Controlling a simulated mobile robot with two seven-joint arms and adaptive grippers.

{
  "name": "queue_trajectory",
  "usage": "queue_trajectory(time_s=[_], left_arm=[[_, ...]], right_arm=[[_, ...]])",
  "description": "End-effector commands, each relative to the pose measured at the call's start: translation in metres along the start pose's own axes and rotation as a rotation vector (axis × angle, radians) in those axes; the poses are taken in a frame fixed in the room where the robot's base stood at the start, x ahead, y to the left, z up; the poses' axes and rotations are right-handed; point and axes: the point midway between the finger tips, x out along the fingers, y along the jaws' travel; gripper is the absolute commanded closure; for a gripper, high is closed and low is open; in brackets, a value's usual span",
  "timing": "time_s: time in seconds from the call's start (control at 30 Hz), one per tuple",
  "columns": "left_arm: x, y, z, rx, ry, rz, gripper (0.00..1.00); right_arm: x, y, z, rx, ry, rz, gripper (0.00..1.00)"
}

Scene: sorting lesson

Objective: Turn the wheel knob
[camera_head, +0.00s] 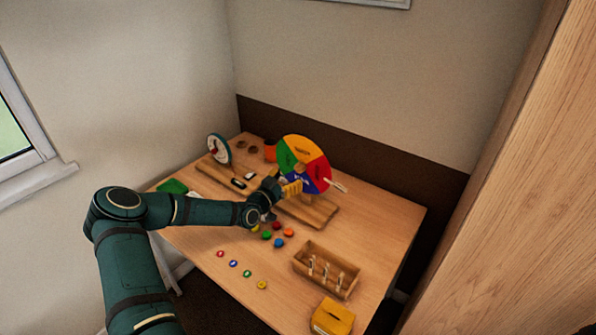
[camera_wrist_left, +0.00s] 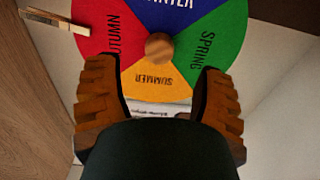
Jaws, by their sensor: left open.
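The season wheel (camera_head: 312,160) stands upright on a wooden base (camera_head: 310,211), with orange, green, red and blue sectors. In the left wrist view its face (camera_wrist_left: 129,55) fills the upper middle, with season words on the sectors. The round wooden wheel knob (camera_wrist_left: 159,46) sits at its centre; in the head view the knob (camera_head: 300,169) is small, just above my gripper. My left gripper (camera_head: 293,189) is in front of the lower wheel. In the wrist view its two orange-brown fingers (camera_wrist_left: 158,85) are spread wide and empty, with the knob between and beyond their tips. My right gripper is not seen.
A clothespin (camera_head: 338,186) is on the wheel's right rim. A small dial (camera_head: 219,149) stands at left. Coloured pieces (camera_head: 278,242) lie in front, with a wooden tray (camera_head: 327,270) and yellow box (camera_head: 332,318) to the right. The table's right side (camera_head: 385,221) is clear.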

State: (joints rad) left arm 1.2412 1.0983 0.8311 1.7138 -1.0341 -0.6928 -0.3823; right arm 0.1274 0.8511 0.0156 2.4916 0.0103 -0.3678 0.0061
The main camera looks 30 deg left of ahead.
Motion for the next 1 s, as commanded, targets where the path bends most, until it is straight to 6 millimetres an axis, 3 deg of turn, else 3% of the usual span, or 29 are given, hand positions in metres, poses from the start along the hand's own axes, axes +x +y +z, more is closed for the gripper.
queue_trajectory(time_s=[0.1, 0.3, 0.77, 0.93, 0.97, 1.0], left_arm=[[0.023, 0.001, 0.0, -0.001, 0.002, 0.0, 0.31], [0.048, 0.001, 0.001, -0.002, 0.0, 0.0, 0.31], [0.057, 0.0, 0.0, -0.002, -0.001, 0.0, 0.33], [0.057, 0.0, 0.0, -0.001, -0.001, 0.0, 0.93], [0.057, 0.0, 0.0, -0.001, -0.001, 0.0, 1.0], [0.057, 0.0, 0.0, -0.001, -0.001, 0.0, 1.0]], right_arm=[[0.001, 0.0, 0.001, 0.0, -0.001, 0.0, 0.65], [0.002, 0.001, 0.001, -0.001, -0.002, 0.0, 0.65], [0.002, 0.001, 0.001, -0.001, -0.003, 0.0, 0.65], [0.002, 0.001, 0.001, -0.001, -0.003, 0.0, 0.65], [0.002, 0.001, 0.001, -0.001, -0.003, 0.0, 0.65], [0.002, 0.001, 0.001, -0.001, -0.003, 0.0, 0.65]])
